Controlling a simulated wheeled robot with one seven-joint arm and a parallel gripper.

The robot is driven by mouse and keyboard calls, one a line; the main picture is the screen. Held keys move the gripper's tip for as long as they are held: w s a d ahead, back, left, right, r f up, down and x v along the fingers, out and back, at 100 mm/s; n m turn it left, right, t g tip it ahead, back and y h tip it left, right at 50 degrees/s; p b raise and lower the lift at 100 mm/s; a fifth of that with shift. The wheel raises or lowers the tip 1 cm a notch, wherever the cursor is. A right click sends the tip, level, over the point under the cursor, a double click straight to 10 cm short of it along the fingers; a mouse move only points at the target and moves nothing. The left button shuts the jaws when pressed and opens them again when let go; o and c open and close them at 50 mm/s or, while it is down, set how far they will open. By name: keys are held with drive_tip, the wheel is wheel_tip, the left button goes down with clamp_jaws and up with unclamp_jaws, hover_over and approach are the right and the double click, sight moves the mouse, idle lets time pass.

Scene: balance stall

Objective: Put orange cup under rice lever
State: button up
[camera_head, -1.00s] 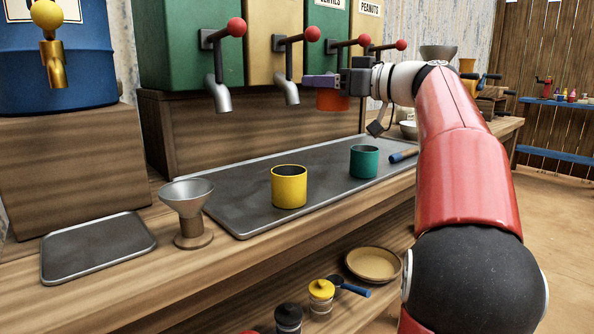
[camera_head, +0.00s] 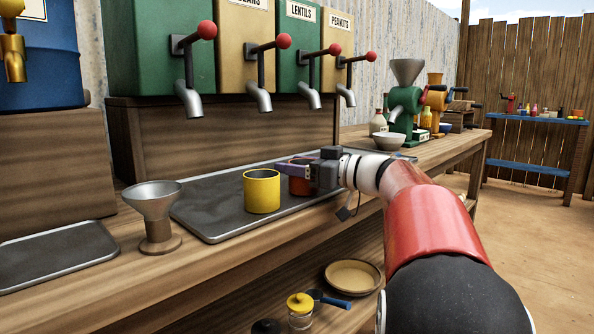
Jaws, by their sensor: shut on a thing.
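My gripper (camera_head: 290,170) is shut on the orange cup (camera_head: 299,187). The cup is upright, low over the long metal tray (camera_head: 215,212), just right of and behind the yellow cup (camera_head: 262,193). I cannot tell whether it touches the tray. The fingers and wrist hide part of it. Several dispensers with red-knobbed levers stand behind. The signs BEANS, LENTILS and PEANUTS show on three of them. The leftmost green dispenser (camera_head: 150,50) shows no sign in view; its lever (camera_head: 207,30) is above a metal spout (camera_head: 189,100). No RICE sign is visible.
A metal funnel on a wooden stand (camera_head: 155,215) is left of the tray. A smaller tray (camera_head: 60,255) and a blue barrel (camera_head: 45,65) are farther left. A white bowl (camera_head: 387,141) and a green grinder (camera_head: 405,105) stand at the right. The tray's left part is clear.

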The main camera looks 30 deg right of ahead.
drive_tip(key=shift+f+b, duration=0.15)
drive_tip(key=shift+b, duration=0.2)
drive_tip(key=o, duration=1.1)
drive_tip(key=shift+c, duration=0.2)
drive_tip(key=shift+r+p, duration=0.2)
drive_tip(key=shift+p, duration=0.35)
drive_tip(key=shift+r+p, duration=0.15)
drive_tip(key=shift+p, duration=0.35)
drive_tip(key=v, duration=0.4)
drive_tip(key=b+v, duration=0.1)
drive_tip(key=v, duration=0.2)
drive_tip(key=shift+s+a+f, duration=0.2)
drive_tip(key=shift+f, duration=0.2)
drive_tip(key=shift+o, duration=0.4)
drive_tip(key=shift+s+d+b, duration=0.15)
drive_tip(key=shift+s+b, duration=0.05)
drive_tip(key=shift+b, duration=0.1)
drive_tip(key=shift+s+d+r+b, duration=0.1)
drive_tip(key=shift+s+r+b, duration=0.05)
drive_tip(key=shift+b, duration=0.3)
drive_tip(key=shift+r, duration=0.3)
drive_tip(key=shift+d+f+p+x, duration=0.1)
drive_tip(key=shift+f+p+x, duration=0.1)
drive_tip(key=shift+x, duration=1.75)
drive_tip(key=shift+d+f+p+x, duration=0.1)
drive_tip(key=shift+f+p+x, duration=0.1)
drive_tip(key=shift+x, duration=1.7)
